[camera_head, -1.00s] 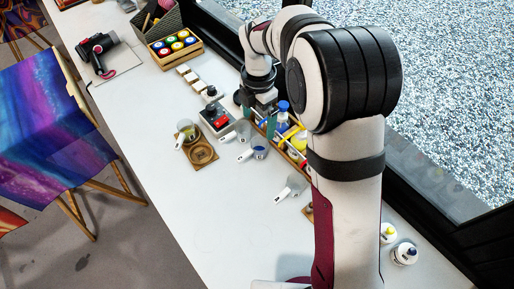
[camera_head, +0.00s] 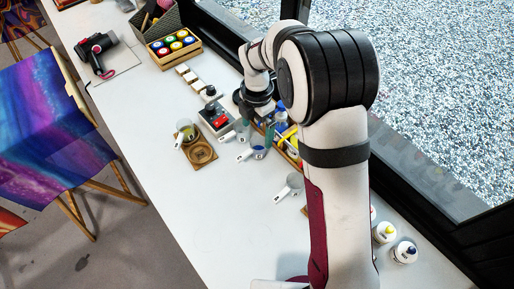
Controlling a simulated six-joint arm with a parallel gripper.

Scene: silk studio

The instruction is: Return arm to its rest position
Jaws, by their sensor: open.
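My gripper (camera_head: 256,134) hangs over the white table (camera_head: 150,115), with its two teal fingers apart and nothing seen between them. It points down beside a wooden tray (camera_head: 291,153) of bottles and tools. A small measuring cup with a handle (camera_head: 258,152) lies just below the fingers in the picture; whether they touch it I cannot tell. My arm is bent and reaches from the lower right towards the back of the table. It hides part of the tray.
Left of the gripper are a control box with a red part (camera_head: 218,121), a cup (camera_head: 185,131) and a wooden coaster (camera_head: 201,153). Another handled cup (camera_head: 293,182) lies nearer. White bottles (camera_head: 404,252) stand right of my arm. A paint box (camera_head: 174,46) stands farther back.

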